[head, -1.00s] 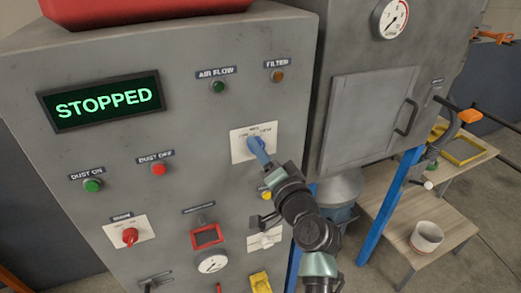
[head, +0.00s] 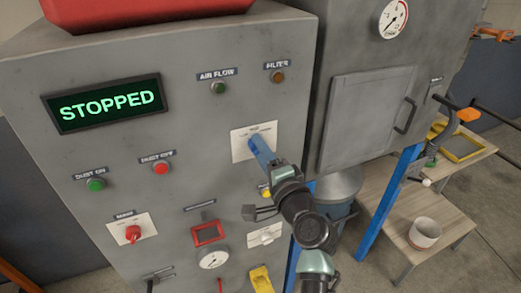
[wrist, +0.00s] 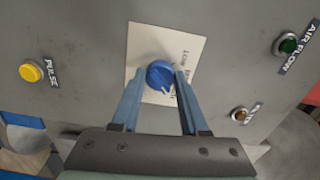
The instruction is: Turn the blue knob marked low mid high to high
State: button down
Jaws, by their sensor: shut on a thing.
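The blue knob (wrist: 159,73) sits on a white plate (wrist: 142,45) on the grey panel, seen in the wrist view. A short white mark shows on its lower right side. The word LOW is readable on the plate; the other lettering is partly hidden by a finger. My gripper (wrist: 161,79) is shut on the knob, with one blue finger on each side. In the head view my gripper (head: 259,146) reaches the plate (head: 240,147) from the lower right and hides most of the knob.
The display (head: 107,104) reads STOPPED. A yellow PULSE button (wrist: 30,71), a green AIR FLOW button (wrist: 289,44) and an amber button (wrist: 241,114) are near the plate. A red rotary switch (head: 132,233) is lower left. A grey cabinet (head: 366,110) stands to the right.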

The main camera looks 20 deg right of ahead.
jog(key=shift+c, duration=2.1)
grip_release()
jog(key=s+b, duration=0.3)
jog(key=s, duration=1)
jog(key=shift+d, duration=0.25)
